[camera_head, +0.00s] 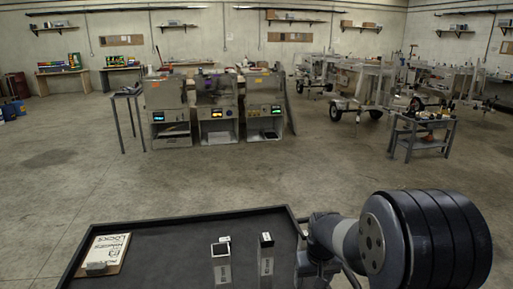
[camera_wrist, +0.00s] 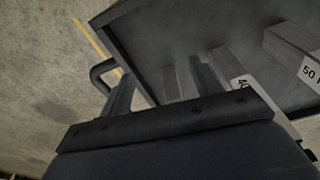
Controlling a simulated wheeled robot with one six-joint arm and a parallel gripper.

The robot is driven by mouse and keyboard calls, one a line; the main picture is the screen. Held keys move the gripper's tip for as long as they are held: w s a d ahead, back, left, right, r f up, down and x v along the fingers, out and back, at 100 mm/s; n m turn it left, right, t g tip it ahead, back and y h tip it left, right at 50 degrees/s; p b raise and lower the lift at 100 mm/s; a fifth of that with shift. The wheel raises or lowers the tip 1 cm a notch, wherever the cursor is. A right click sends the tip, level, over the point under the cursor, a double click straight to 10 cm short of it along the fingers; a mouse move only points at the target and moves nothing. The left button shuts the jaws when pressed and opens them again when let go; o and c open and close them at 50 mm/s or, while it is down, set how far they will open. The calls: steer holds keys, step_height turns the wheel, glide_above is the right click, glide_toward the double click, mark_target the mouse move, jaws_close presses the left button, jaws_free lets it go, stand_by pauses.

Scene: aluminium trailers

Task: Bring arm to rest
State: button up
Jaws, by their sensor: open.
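My arm (camera_head: 345,240) is folded at the lower right of the head view, over the right edge of a dark tray. My gripper (camera_wrist: 161,72) shows in the wrist view with its two fingers wide apart, so it is open. A dim grey block (camera_wrist: 172,84) appears beyond the gap between the fingers; I see no sign of it being gripped. In the head view it is hard to make out the fingers against the arm.
The dark tray (camera_head: 160,245) holds a clipboard (camera_head: 104,252) and two upright metal blocks, left (camera_head: 221,266) and right (camera_head: 266,262). In the wrist view a block marked 50 (camera_wrist: 292,45) stands near the fingers. Machines (camera_head: 215,110), a cart (camera_head: 420,132) and trailers stand beyond open floor.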

steer(key=shift+m, duration=0.4)
steer(key=f+b, duration=0.1)
steer(key=f, duration=0.2)
steer(key=f+b, duration=0.2)
steer(key=f, duration=0.2)
steer(key=s+f+b, duration=0.1)
steer(key=f+b, duration=0.1)
steer(key=f, duration=0.1)
steer(key=shift+f, duration=0.2)
steer(key=shift+s, duration=0.1)
